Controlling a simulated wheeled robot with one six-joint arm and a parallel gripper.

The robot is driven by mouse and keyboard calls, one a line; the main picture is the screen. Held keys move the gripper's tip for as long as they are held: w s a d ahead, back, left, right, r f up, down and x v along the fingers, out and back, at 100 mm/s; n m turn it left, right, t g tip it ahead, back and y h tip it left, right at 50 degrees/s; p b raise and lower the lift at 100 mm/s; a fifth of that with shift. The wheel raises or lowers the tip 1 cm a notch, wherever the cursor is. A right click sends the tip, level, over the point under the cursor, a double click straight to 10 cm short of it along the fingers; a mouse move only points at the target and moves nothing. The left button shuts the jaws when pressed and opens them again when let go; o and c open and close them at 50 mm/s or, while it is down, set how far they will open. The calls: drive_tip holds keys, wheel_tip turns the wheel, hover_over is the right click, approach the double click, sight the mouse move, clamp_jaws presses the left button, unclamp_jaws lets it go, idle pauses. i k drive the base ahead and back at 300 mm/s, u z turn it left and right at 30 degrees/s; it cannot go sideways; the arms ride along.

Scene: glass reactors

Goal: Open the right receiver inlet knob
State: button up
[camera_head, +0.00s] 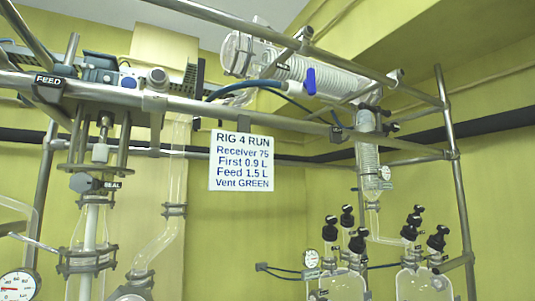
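The right receiver (425,284) is a clear glass vessel at the lower right, cut off by the bottom edge. Several black knobs stand on its top, among them one at the right (438,238), one at the left (409,232) and one at the back (415,213). I cannot tell which one is the inlet knob, or whether any is open or shut. My gripper is not in view.
The left receiver (342,286) stands beside it with similar black knobs (347,216) and a small gauge (311,258). A metal post (459,185) rises at the right. A horizontal rail (230,110) carries a sign (242,160) reading "RIG 4 RUN". Glass columns fill the left.

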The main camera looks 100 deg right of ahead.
sight(418, 221)
drive_tip(key=z, duration=2.15)
drive_tip(key=k, duration=1.45)
drive_tip(key=z, duration=1.75)
drive_tip(key=i, duration=1)
